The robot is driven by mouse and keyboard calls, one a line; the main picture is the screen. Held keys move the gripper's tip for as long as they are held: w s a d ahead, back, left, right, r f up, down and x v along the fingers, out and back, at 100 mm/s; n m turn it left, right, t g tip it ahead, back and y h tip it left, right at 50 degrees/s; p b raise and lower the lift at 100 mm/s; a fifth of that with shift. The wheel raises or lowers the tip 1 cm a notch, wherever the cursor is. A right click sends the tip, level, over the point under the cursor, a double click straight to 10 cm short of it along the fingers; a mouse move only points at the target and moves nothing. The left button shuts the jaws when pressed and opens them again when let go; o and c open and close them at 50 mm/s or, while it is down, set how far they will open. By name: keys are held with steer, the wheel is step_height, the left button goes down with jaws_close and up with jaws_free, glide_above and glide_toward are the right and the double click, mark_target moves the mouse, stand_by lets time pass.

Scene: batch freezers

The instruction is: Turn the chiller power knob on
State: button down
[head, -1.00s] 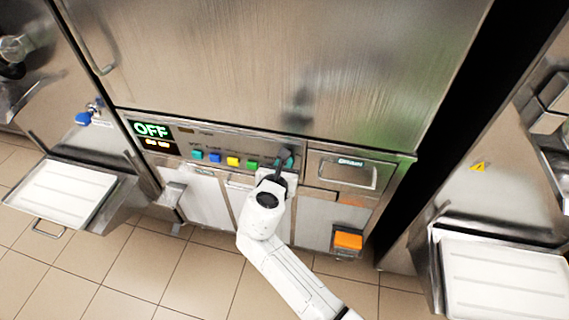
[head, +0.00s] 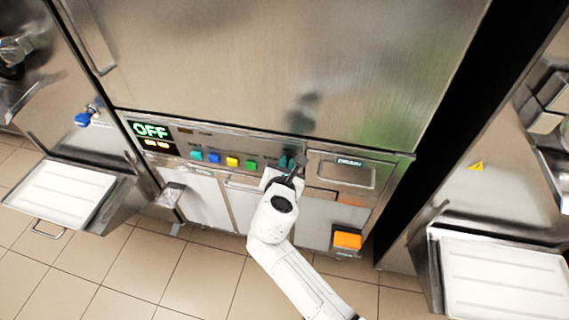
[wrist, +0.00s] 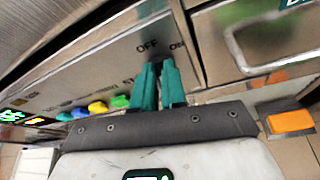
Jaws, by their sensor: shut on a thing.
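The chiller power knob is mostly hidden between my teal fingertips, with a dark part showing in the wrist view (wrist: 161,84). My gripper (head: 288,163) is shut on it at the right end of the control panel's button row; its two fingertips also show in the wrist view (wrist: 158,86). The labels "OFF" and "ON" are printed on the panel just above the fingertips in the wrist view. The display (head: 151,131) at the panel's left end reads OFF in green, with small orange figures below. The knob's exact angle is hard to see.
Blue (head: 214,158), yellow (head: 232,162) and green (head: 251,166) buttons sit left of my gripper. A framed drain panel (head: 340,171) is at its right, with an orange block (head: 347,240) below. Trays (head: 62,194) stick out from neighbouring machines on both sides.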

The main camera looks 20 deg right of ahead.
steer(key=f+m+t+y+b, duration=0.1)
steer(key=m+t+b, duration=0.1)
steer(key=b, duration=0.4)
steer(key=d+f+m+t+y+b, duration=0.1)
steer(key=m+b, duration=0.4)
steer(key=b, duration=0.1)
steer(key=s+m+t+b, duration=0.1)
steer(key=m+t+b, duration=0.1)
steer(key=m+b, duration=0.2)
steer(key=shift+d+f+t+y+b, duration=0.3)
steer(key=shift+f+y+b, duration=0.1)
steer(key=shift+b, duration=0.7)
steer(key=shift+r+m, duration=0.1)
steer(key=shift+m, duration=0.2)
steer(key=c, duration=1.2)
jaws_free()
steer(key=v, duration=1.1)
